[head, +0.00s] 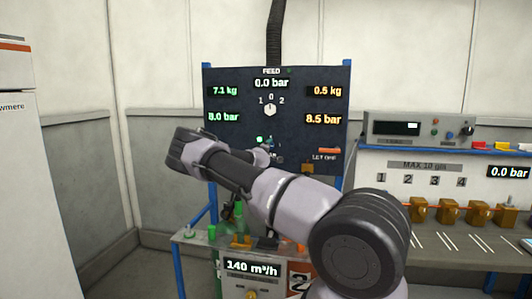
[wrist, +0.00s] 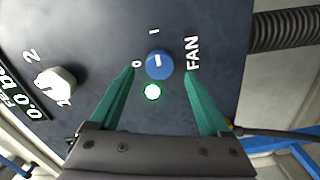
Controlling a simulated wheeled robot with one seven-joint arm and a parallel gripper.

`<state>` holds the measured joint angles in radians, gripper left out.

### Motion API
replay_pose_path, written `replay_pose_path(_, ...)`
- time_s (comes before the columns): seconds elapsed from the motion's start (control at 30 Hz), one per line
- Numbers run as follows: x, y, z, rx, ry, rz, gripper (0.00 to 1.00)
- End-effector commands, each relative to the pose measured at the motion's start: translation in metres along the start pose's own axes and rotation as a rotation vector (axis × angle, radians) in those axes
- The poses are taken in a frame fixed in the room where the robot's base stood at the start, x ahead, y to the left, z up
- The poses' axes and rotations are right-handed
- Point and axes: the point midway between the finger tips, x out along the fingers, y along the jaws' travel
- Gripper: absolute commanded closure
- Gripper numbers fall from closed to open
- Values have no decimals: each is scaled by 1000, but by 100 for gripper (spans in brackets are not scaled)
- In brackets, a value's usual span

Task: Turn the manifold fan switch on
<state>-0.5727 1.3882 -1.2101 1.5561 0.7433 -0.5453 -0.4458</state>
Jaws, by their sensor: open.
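The fan switch is a round blue knob (wrist: 159,66) on a dark panel in the wrist view, beside the word FAN. Labels 0 and 1 stand around it, and its short white mark appears to lie on the side toward the 1. A lit green lamp (wrist: 152,92) sits just below it; the lamp also shows in the head view (head: 259,139). My gripper (wrist: 159,73) is open, with a green finger on each side of the knob and nothing held. I cannot tell whether the fingertips touch the panel. My arm partly hides this area in the head view.
A white feed knob (wrist: 55,84) sits left of the fan switch in the wrist view. A dark ribbed hose (wrist: 285,30) runs at the right. In the head view, a bench with brass valves (head: 450,212) stands right, and a white cabinet (head: 20,180) left.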

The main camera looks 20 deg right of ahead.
Motion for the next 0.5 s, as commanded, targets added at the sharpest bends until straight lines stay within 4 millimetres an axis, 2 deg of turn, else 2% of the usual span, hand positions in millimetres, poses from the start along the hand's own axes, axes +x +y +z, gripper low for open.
replay_pose_path(0.03, -12, -1, -1, 1, -1, -2, 19)
replay_pose_path(0.2, -44, -1, 0, 0, -1, -2, 19)
replay_pose_path(0.33, -58, -1, 0, 0, -1, -2, 19)
replay_pose_path(0.5, -65, -1, 0, 0, 0, -2, 19)
